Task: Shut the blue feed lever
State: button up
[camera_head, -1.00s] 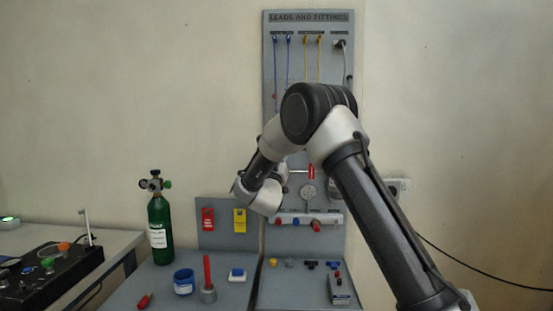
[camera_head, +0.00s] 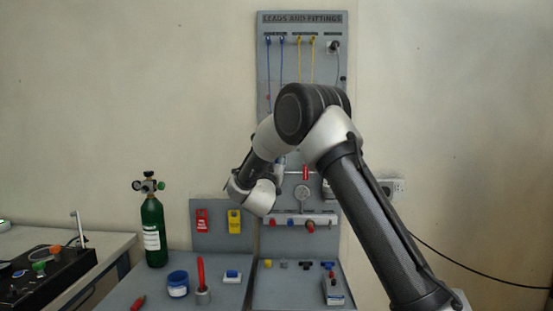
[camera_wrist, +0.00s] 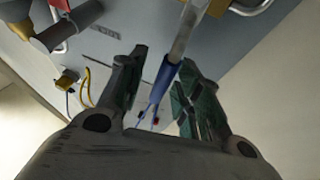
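In the wrist view a blue lever handle (camera_wrist: 165,77) on a grey metal stem lies between the two fingers of my gripper (camera_wrist: 162,60). The fingers stand apart, so the gripper is open. The handle is close to the right finger, and a clear gap separates it from the left finger. I cannot tell whether the right finger touches it. In the head view my wrist (camera_head: 256,190) is in front of the panel's left side; the fingers and blue lever are mostly hidden there.
Blue and yellow leads (camera_head: 313,60) hang above.

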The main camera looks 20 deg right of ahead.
jog(key=v, duration=1.2)
